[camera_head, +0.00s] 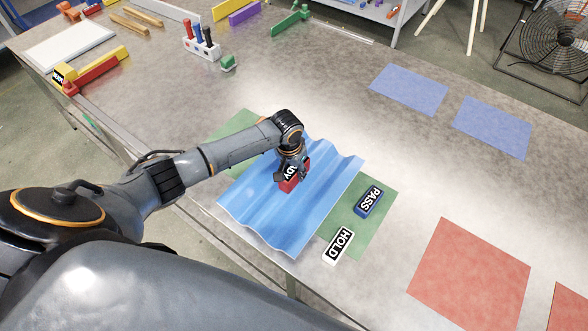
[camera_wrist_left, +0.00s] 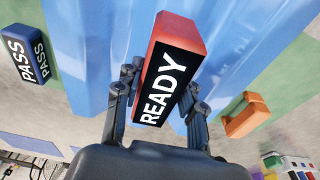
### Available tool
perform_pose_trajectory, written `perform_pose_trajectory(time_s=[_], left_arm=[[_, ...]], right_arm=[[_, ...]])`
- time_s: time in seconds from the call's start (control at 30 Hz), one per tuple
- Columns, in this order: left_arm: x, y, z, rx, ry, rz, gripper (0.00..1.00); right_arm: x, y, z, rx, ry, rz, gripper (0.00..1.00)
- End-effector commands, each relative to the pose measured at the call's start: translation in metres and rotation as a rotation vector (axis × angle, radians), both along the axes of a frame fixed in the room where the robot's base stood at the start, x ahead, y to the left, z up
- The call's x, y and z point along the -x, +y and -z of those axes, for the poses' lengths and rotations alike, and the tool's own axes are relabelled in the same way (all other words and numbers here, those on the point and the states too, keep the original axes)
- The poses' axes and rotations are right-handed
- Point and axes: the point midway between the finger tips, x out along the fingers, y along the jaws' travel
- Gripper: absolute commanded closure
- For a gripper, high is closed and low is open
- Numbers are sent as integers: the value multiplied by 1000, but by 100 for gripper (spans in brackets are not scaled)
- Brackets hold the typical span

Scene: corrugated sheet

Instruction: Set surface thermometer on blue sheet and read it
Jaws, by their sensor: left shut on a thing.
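A blue corrugated sheet (camera_head: 325,190) lies over a green mat (camera_head: 368,230) near the front edge of the table. My left gripper (camera_head: 290,177) is over the middle of the sheet, shut on a red block with a black "READY" label (camera_head: 290,185). In the left wrist view the READY block (camera_wrist_left: 178,55) sits between the two fingers (camera_wrist_left: 163,95), with the sheet (camera_wrist_left: 95,45) behind it. I cannot tell whether the block touches the sheet. No thing in view is clearly marked as a thermometer. My right gripper is not in view.
A blue PASS block (camera_head: 369,201) and a white HOLD label (camera_head: 337,244) lie right of the sheet. An orange piece (camera_wrist_left: 247,115) shows near it. Red (camera_head: 470,270) and blue pads (camera_head: 408,89) lie farther right. A rack (camera_head: 202,46) stands at the back left.

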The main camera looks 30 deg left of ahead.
Motion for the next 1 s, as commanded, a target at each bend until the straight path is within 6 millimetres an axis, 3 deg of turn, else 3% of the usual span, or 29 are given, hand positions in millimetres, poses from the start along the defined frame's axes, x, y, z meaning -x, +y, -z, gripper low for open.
perform_pose_trajectory(time_s=[0.1, 0.13, 0.27, 0.67, 1.0], left_arm=[[0, 0, 2, 1, -1, 0, 100], [0, 0, 2, 1, -1, 0, 59], [0, 0, 1, 0, -1, 0, 35], [1, 1, -4, -1, 0, -1, 35], [10, 2, -70, -1, -4, 2, 35]], right_arm=[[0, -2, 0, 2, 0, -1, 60], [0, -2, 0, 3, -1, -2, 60], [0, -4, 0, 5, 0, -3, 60], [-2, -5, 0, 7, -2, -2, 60], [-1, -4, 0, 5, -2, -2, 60]])
